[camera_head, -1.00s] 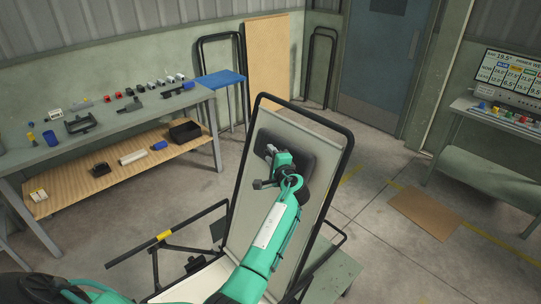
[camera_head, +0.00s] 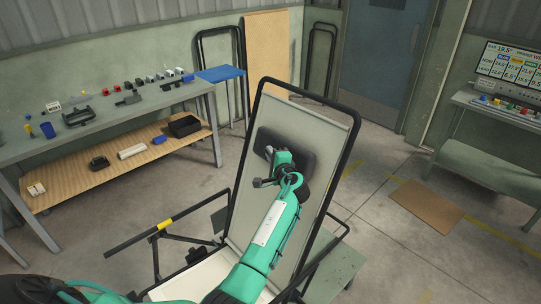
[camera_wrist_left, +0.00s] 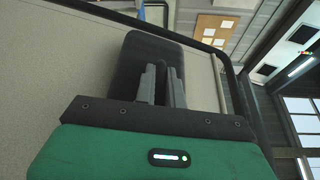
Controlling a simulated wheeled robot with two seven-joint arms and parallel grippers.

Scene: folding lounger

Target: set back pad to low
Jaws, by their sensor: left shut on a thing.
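The folding lounger's back (camera_head: 331,122) stands tilted up in the head view, a pale panel in a black tube frame. The dark back pad (camera_head: 304,158) lies against this panel, in its upper-middle part, below the top rail. My left gripper (camera_head: 273,156) is at the pad's left part and is shut on it. My forearm hides some of the panel below. In the left wrist view the grey fingers (camera_wrist_left: 162,86) are close together against the dark pad (camera_wrist_left: 136,67), with the frame tube to the right. My right gripper is not in view.
The lounger's armrest (camera_head: 143,238) with a yellow band is at the left, and its pale seat (camera_head: 208,272) is below. A workbench (camera_head: 122,112) with small parts stands at the left. A console table (camera_head: 484,150) stands at the right. The floor at the right is mostly clear.

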